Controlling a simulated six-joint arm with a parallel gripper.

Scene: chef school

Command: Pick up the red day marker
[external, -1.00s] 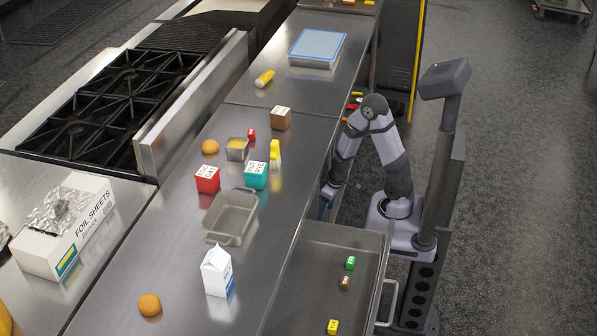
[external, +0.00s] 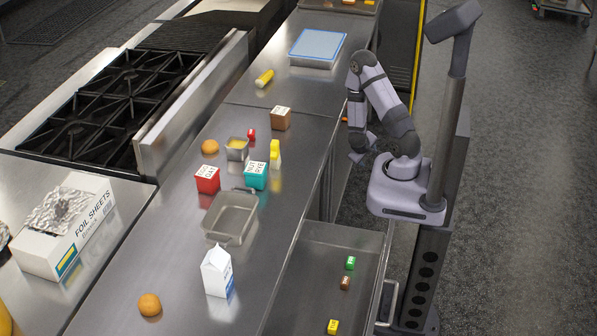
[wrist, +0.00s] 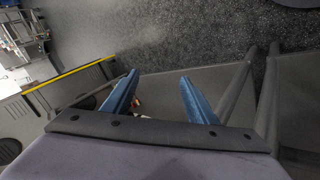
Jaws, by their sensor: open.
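A small red block with a pale mark, which looks like the red day marker (external: 251,134), sits on the steel counter beside a small metal tin, in the external view. My gripper (external: 357,158) is off the counter's right side, low beside my folded arm and well apart from the red block. In the wrist view my gripper's blue fingers (wrist: 160,77) are spread with nothing held between them. They point over the floor and grey panels. The red block on the counter cannot be made out there.
An open drawer (external: 310,300) holds small green (external: 350,263), brown (external: 345,283) and yellow (external: 332,326) blocks. Near the red block are a metal tin (external: 236,149), a brown box (external: 281,118), a yellow-and-white item (external: 275,153), a red box (external: 207,179) and a teal box (external: 256,175).

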